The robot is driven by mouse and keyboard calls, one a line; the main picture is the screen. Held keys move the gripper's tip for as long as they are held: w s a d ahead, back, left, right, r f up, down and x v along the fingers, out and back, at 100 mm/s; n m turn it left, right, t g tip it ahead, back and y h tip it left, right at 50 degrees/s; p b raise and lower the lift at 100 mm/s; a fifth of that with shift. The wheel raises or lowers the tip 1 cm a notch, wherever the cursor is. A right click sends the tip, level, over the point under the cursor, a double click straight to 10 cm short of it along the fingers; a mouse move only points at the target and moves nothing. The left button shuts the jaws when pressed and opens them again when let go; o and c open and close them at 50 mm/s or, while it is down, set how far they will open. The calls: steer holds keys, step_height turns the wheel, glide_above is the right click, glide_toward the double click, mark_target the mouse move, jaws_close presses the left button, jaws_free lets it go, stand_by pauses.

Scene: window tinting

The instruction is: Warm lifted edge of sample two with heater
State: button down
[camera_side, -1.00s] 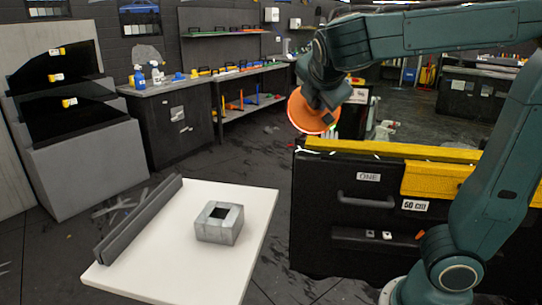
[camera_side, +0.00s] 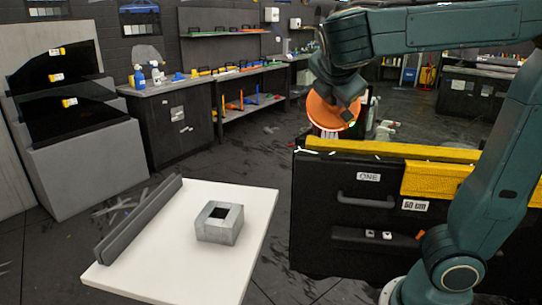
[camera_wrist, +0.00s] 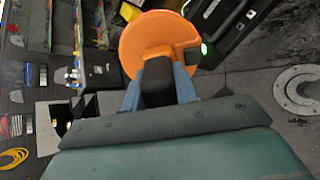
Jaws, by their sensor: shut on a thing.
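My gripper (camera_side: 345,95) is shut on an orange round tool (camera_side: 328,112), which looks like the heater, and holds it in the air above the black cabinet. In the wrist view the tool (camera_wrist: 155,42) shows as an orange disc with a dark part and a small green light at its right. The fingers (camera_wrist: 160,85) meet it at its near side. Dark glossy panels (camera_side: 62,118) with yellow-and-white tags lean on a grey stand at the far left, well away from my gripper. Which one is sample two, and any lifted edge, I cannot tell.
A white table (camera_side: 180,265) holds a grey block with a square hole (camera_side: 220,222) and a dark bar (camera_side: 140,218). The black cabinet (camera_side: 340,230), labelled ONE, has a yellow top edge. A workbench (camera_side: 170,110) with bottles stands behind. Open floor lies between.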

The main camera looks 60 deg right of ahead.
mark_target(328, 114)
steer(key=shift+x, duration=3.4)
steer(key=shift+w, duration=0.1)
steer(key=shift+w+f, duration=0.1)
steer(key=shift+w, duration=0.35)
steer(key=w+a+f+n+t+y, duration=0.3)
steer(key=w+a+f+n+y, duration=0.2)
steer(key=w+a+f, duration=0.3)
steer(key=w+a+f+n+t+y, duration=0.4)
steer(key=w+a+f+n, duration=0.4)
steer(key=w, duration=0.7)
steer(key=shift+w+a+n+y, duration=0.35)
steer(key=shift+a+y, duration=0.25)
steer(key=shift+a, duration=0.5)
steer(key=shift+f, duration=0.1)
stand_by(0.5)
